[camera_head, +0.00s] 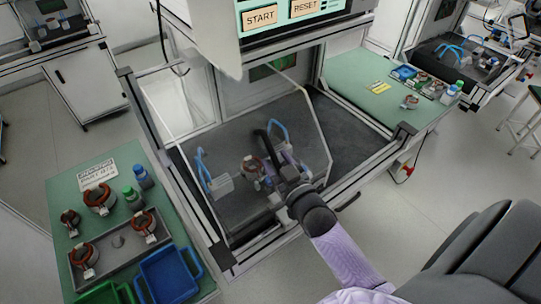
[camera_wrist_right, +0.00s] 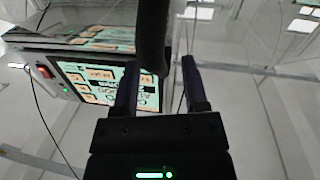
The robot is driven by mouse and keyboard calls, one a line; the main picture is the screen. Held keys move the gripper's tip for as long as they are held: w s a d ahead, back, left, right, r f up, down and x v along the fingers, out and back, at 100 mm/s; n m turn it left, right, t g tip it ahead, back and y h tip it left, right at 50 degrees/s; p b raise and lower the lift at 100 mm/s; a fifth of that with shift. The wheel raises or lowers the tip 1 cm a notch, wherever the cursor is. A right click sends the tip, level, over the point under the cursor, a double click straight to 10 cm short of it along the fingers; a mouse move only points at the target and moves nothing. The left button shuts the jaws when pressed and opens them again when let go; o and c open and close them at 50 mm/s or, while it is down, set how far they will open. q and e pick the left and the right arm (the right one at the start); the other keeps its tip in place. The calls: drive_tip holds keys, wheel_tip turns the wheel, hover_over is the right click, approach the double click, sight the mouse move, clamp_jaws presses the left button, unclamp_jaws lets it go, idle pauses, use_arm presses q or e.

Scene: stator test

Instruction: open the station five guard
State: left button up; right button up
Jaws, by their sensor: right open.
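The station guard (camera_head: 304,118) is a clear panel that appears lowered in front of the dark work bay. Its black handle (camera_head: 268,146) shows as a bent bar near the panel's middle. In the right wrist view the black bar (camera_wrist_right: 152,40) stands between my two purple fingers. My right gripper (camera_head: 281,163) is open around the handle, with gaps beside the bar; contact cannot be told. Behind the panel are a copper-ringed stator (camera_head: 250,165) and blue clamp levers (camera_head: 201,168). My left gripper is not in view.
A control panel with START (camera_head: 262,17) and RESET hangs above the bay. On the left, a green table (camera_head: 65,190) bears stators, bottles, a blue bin (camera_head: 168,276) and a green bin. Another green table (camera_head: 345,66) stands at right.

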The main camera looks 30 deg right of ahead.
drive_tip(key=shift+w, duration=0.9)
clamp_jaws()
idle(0.8)
